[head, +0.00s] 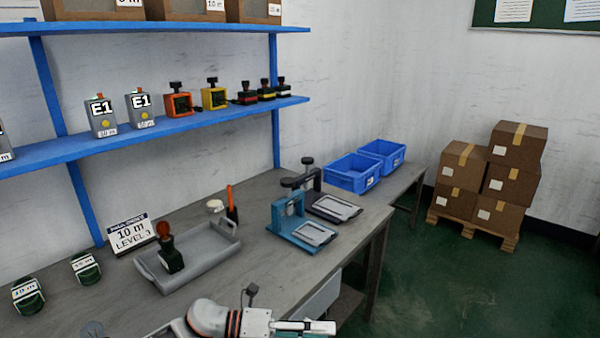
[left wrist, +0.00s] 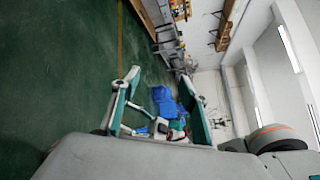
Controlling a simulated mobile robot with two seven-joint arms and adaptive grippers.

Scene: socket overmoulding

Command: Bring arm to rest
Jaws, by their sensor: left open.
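My left gripper (head: 305,327) shows at the bottom edge of the head view, in front of the workbench (head: 180,300), with part of my left arm beside it. In the left wrist view the gripper (left wrist: 160,88) has its two fingers spread apart with nothing held between them. Blue shapes (left wrist: 165,103) show beyond the fingers, too small to tell clearly. My right gripper is in neither view.
On the bench stand a grey tray (head: 150,272) with a dark tool (head: 170,255), a blue press fixture (head: 290,220) and a dark one (head: 335,207). Blue bins (head: 352,172) stand on a far table. Boxes (head: 515,150) are stacked on a pallet. Green floor (head: 450,290) is clear at right.

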